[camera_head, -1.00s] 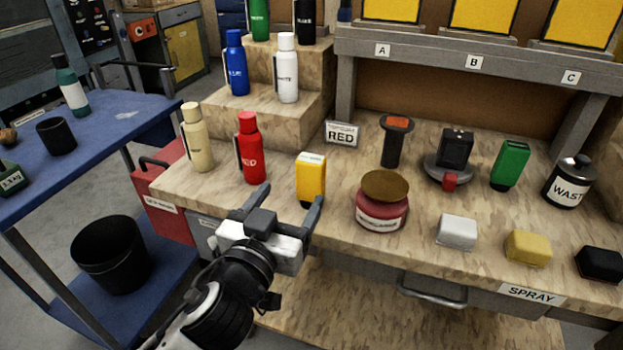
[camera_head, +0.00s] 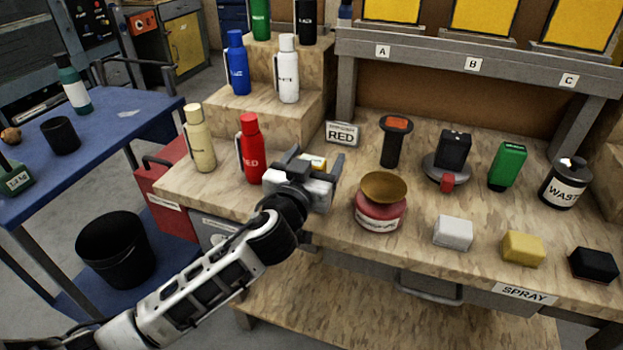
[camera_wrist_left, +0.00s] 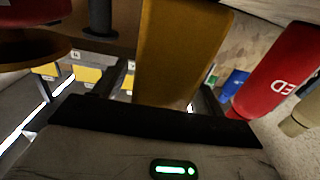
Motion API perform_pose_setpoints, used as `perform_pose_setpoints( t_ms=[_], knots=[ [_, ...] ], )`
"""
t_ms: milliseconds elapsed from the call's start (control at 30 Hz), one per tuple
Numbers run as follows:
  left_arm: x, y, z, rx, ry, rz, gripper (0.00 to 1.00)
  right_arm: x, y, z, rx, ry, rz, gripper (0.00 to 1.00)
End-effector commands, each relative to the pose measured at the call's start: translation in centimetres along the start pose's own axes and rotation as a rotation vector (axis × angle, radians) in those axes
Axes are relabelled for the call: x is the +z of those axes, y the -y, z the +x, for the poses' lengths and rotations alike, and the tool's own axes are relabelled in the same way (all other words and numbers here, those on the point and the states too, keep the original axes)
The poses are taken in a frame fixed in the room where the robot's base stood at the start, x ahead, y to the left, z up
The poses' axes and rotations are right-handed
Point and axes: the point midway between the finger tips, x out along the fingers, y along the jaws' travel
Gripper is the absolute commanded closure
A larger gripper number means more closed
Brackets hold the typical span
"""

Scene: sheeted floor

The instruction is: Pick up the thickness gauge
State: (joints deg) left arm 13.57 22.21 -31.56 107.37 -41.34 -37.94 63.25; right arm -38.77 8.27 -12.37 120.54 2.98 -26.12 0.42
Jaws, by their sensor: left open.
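A yellow upright device (camera_head: 313,161), which looks like the thickness gauge, stands on the wooden bench just right of the red bottle. In the head view only its top shows; my gripper hides the rest. My left gripper (camera_head: 317,168) is open, with one finger on each side of the yellow device. In the left wrist view the yellow body (camera_wrist_left: 180,50) fills the space between the fingers, with the left gripper (camera_wrist_left: 162,92) close against it. I cannot tell whether the fingers touch it. My right gripper is not in view.
A red bottle (camera_head: 251,150) stands close left of the gripper. A red tin (camera_head: 380,213) with a brown top (camera_head: 384,187) is close on the right. A RED sign (camera_head: 342,134) stands behind. White (camera_head: 453,232), yellow (camera_head: 523,248) and black blocks (camera_head: 593,264) line the front right.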

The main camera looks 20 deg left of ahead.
Motion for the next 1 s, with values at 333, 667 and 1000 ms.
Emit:
perform_pose_setpoints(
  t_ms=[333, 667, 1000],
  knots=[
    [0.0, 0.0, -0.1, 0.000, 0.000, 0.000, 0.81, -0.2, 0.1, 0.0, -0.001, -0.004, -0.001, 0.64],
    [-0.3, 0.0, 0.0, 0.000, -0.002, 0.000, 0.81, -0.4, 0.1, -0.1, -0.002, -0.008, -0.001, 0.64],
    [-4.8, -0.9, -0.9, 0.004, -0.007, -0.007, 0.81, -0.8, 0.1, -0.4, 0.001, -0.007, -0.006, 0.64]
  ],
)
